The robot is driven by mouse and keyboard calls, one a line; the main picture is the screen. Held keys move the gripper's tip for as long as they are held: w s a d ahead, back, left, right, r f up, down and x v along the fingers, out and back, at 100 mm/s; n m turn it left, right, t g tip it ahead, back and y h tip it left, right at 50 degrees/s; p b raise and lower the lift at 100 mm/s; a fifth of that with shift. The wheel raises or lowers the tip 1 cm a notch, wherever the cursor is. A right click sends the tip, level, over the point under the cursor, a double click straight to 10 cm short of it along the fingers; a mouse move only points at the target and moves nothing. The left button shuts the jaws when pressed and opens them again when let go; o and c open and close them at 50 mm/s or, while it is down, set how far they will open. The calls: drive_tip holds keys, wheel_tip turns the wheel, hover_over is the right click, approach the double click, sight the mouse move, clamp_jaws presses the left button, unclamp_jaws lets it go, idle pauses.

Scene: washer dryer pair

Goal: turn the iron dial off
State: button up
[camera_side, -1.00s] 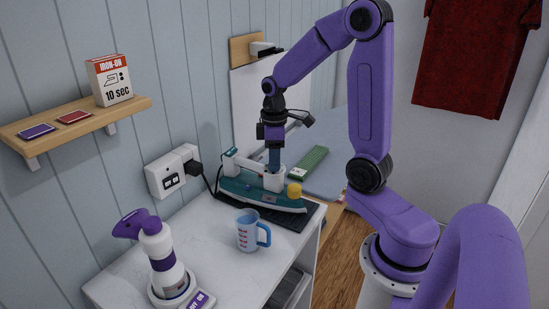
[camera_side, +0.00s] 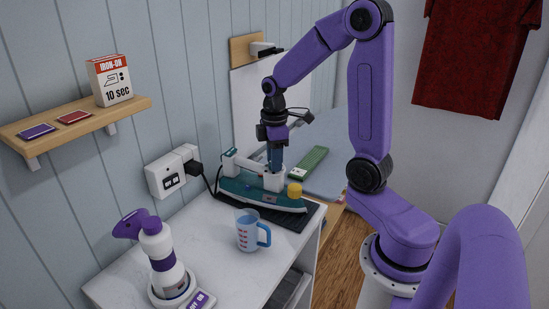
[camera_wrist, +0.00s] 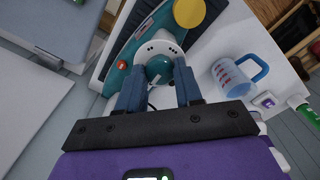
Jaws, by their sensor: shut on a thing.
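The teal and white iron (camera_side: 255,190) lies on a dark mat on the white cabinet top. Its round teal dial (camera_wrist: 159,69) shows in the wrist view between my two blue fingers, set in a white housing with dark marks. My gripper (camera_wrist: 158,78) points down onto the iron from above and is shut on the dial, one finger on each side. In the side view my gripper (camera_side: 274,168) hides the dial. I cannot read which mark the dial points to.
A yellow knob (camera_side: 295,190) stands on the iron's front end. A blue measuring cup (camera_side: 248,231) stands close in front of the iron. A white and purple spray bottle (camera_side: 163,262) is at front left. A wall socket (camera_side: 172,172) with a black plug is behind.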

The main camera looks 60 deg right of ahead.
drive_tip(key=o, duration=1)
drive_tip(key=shift+o, duration=0.2)
drive_tip(key=shift+r, duration=0.1)
wheel_tip(320, 180, up, 17)
drive_tip(key=shift+r, duration=0.15)
drive_tip(key=s+a+f+n, duration=0.1)
drive_tip(key=s+a+f, duration=0.25)
drive_tip(key=a, duration=0.35)
drive_tip(key=s+a+f+n, duration=0.1)
drive_tip(key=s+a+f, duration=0.25)
drive_tip(key=a, duration=0.25)
drive_tip(key=s+a+f, duration=0.2)
drive_tip(key=s+f, duration=0.2)
drive_tip(key=s, duration=0.2)
drive_tip(key=s+a+f+n, duration=0.1)
drive_tip(key=s+a+f, duration=0.1)
drive_tip(key=s+f, duration=0.2)
drive_tip(key=s, duration=0.3)
drive_tip(key=shift+s, duration=0.25)
